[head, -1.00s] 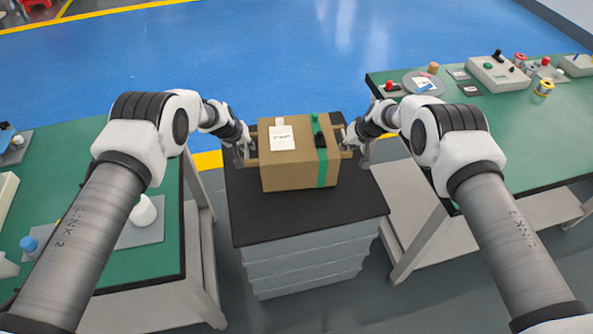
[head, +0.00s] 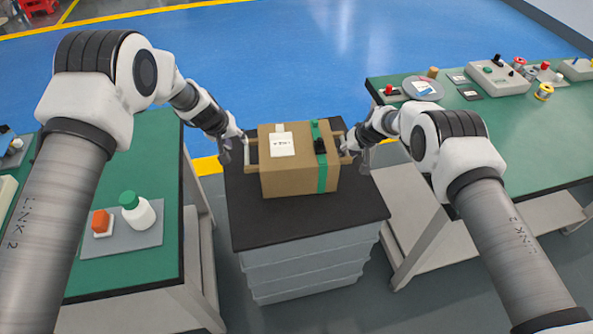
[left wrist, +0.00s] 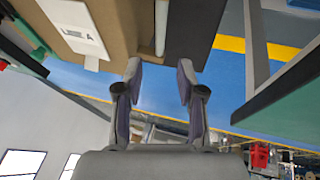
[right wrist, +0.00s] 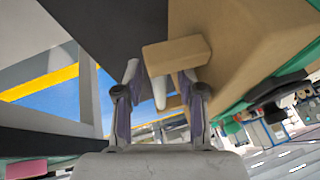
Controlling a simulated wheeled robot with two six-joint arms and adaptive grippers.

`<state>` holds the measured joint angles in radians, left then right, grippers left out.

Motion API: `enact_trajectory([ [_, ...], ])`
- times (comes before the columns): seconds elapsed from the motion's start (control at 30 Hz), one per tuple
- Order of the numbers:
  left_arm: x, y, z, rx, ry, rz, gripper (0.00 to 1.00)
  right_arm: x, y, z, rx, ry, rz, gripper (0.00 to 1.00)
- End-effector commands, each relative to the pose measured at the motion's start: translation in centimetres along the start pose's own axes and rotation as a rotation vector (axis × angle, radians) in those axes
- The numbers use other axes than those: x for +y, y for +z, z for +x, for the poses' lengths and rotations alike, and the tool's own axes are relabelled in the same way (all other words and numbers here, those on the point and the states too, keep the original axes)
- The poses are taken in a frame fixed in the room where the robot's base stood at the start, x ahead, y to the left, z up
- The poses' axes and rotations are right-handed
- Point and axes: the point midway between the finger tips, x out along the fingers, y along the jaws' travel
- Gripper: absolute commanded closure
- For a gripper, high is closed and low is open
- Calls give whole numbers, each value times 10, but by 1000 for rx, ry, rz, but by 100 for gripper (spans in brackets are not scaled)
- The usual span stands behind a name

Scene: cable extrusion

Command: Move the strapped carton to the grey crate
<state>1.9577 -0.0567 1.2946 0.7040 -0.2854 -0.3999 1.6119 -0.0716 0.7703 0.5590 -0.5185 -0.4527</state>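The strapped carton (head: 285,175) is brown with a white label, a green strap and a bar handle on each side. It sits upright on the black top (head: 265,225) of the ribbed grey crate (head: 305,265). My left gripper (head: 235,150) is at the carton's left side. In the left wrist view its fingers (left wrist: 158,75) are apart, with the pale handle bar (left wrist: 161,25) ahead of the gap. My right gripper (head: 355,150) is at the right handle. In the right wrist view its fingers (right wrist: 160,80) are apart on either side of the handle bar (right wrist: 156,85), with no clear contact.
A green table (head: 145,265) on the left holds a white bottle (head: 138,212) and an orange-topped item (head: 101,222). A green bench (head: 480,130) on the right carries a control box (head: 498,78) and small parts. Blue floor behind the crate is clear.

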Motion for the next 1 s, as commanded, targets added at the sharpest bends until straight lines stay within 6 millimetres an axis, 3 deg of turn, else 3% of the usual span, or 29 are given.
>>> enact_trajectory([
  [0.1, 0, 0, -18, 0, 0, 0, 61, 0, 0, 0, 0, 0, 0, 61],
  [0.27, 0, 1, -24, -1, 0, 0, 61, 0, -1, -6, 0, 0, 1, 61],
  [0.37, 0, 0, -24, -1, 0, 0, 61, 0, -2, -21, 2, 1, 1, 61],
  [0.7, 0, 0, -24, 0, 0, 0, 61, 0, 0, -104, 2, 0, 1, 61],
  [0.83, 0, 0, -24, 0, 0, 0, 61, 0, 1, -118, 0, 0, 1, 61],
  [1.0, 0, 0, -24, 0, 0, 0, 61, 0, 0, -121, 1, 0, 0, 61],
])
